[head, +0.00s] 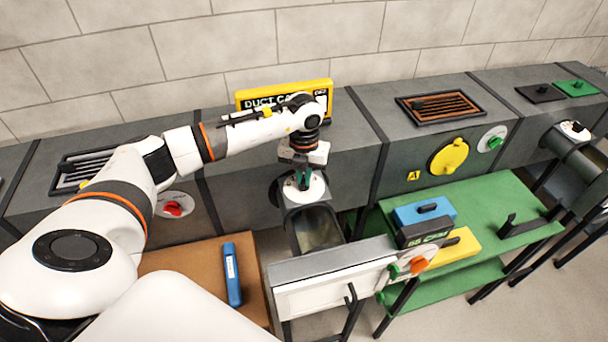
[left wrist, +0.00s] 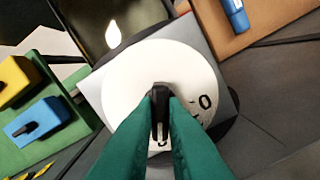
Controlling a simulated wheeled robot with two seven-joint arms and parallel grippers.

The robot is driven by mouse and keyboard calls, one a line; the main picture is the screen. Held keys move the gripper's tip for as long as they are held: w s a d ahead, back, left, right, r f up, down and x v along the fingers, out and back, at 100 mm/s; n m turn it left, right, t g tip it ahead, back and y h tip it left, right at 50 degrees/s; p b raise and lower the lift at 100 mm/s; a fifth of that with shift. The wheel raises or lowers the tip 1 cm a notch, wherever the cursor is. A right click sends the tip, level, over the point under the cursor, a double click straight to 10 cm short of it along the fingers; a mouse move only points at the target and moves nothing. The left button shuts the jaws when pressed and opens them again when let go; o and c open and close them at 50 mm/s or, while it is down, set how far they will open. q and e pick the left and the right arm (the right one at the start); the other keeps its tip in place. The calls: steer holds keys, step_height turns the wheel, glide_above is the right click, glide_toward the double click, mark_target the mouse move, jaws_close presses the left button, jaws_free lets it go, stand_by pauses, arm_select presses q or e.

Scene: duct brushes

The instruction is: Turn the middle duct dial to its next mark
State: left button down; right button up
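The white round dial (head: 317,187) sits on the short middle duct branch, below my left wrist. In the left wrist view the dial (left wrist: 128,82) fills the centre, with dark printed marks near its rim, some hidden by the fingers. Its black knob (left wrist: 159,92) stands upright between the two green fingertips. My left gripper (head: 303,178) points down at the dial; it also shows in the left wrist view (left wrist: 160,105). Its fingers press close on both sides of the knob and look shut on it. My right gripper is not in view.
A green table (head: 375,225) at the right holds a blue box (head: 424,210) and a yellow box (head: 460,246). A brown board (head: 180,262) with a blue tube (head: 232,273) lies left of the branch. A white panel (head: 330,290) with green and orange knobs stands in front.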

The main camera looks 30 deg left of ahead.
arm_select(q)
steer(key=shift+f+m+b, duration=0.15)
steer(key=shift+m+b, duration=0.25)
steer(key=shift+b, duration=0.1)
steer(key=shift+f+m+b, duration=0.1)
steer(key=shift+m+b, duration=1)
steer(key=shift+b, duration=0.05)
steer(key=shift+r+m+b, duration=0.2)
steer(key=shift+m+b, duration=0.45)
steer(key=shift+m, duration=0.55)
steer(key=shift+r, duration=0.1)
steer(key=c, duration=1.5)
jaws_free()
